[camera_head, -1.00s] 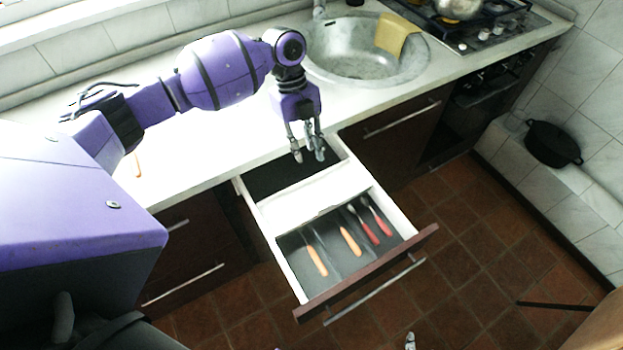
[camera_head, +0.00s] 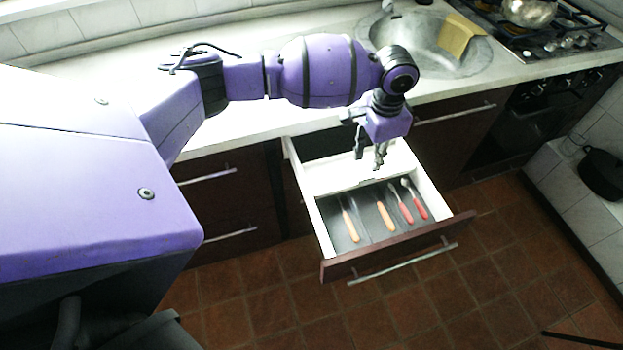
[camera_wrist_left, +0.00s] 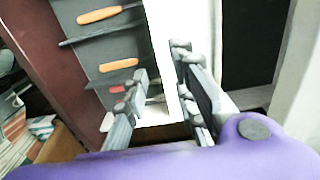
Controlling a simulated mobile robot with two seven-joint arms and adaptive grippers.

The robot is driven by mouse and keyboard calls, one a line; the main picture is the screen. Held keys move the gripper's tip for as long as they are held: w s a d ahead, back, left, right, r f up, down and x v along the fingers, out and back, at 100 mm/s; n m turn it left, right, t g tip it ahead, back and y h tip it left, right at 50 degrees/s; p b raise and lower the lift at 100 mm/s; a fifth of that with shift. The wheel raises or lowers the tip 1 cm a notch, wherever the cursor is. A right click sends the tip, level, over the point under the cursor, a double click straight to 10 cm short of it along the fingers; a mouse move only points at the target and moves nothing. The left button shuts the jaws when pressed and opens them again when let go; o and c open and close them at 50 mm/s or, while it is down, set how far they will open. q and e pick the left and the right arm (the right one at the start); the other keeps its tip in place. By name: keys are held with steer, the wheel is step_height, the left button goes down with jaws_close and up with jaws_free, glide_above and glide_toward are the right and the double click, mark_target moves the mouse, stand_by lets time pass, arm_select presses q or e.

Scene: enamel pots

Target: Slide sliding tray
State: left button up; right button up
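The sliding tray is a pale white piece (camera_head: 340,177) lying across the open drawer, between the cutlery in front and a dark bare part behind. In the left wrist view it is a white strip (camera_wrist_left: 180,22). My left gripper (camera_head: 371,158) points down over the tray, toward its right part. In the left wrist view its fingers (camera_wrist_left: 165,100) are apart, one toward the cutlery side and one toward the dark side, with the white strip showing between them. I cannot tell whether they touch it. My right gripper is not in view.
The drawer (camera_head: 400,246) stands open with a dark wooden front and a bar handle. Several orange- and red-handled utensils (camera_head: 385,218) lie in its front part. The counter (camera_head: 250,125), sink (camera_head: 420,40) and hob (camera_head: 550,40) are behind. Tiled floor (camera_head: 440,300) is clear in front.

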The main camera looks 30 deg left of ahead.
mark_target(368, 177)
arm_select(q)
step_height(368, 177, down, 7)
steer(key=shift+s+r, duration=0.1)
steer(key=shift+s, duration=0.05)
jaws_close()
stand_by(0.5)
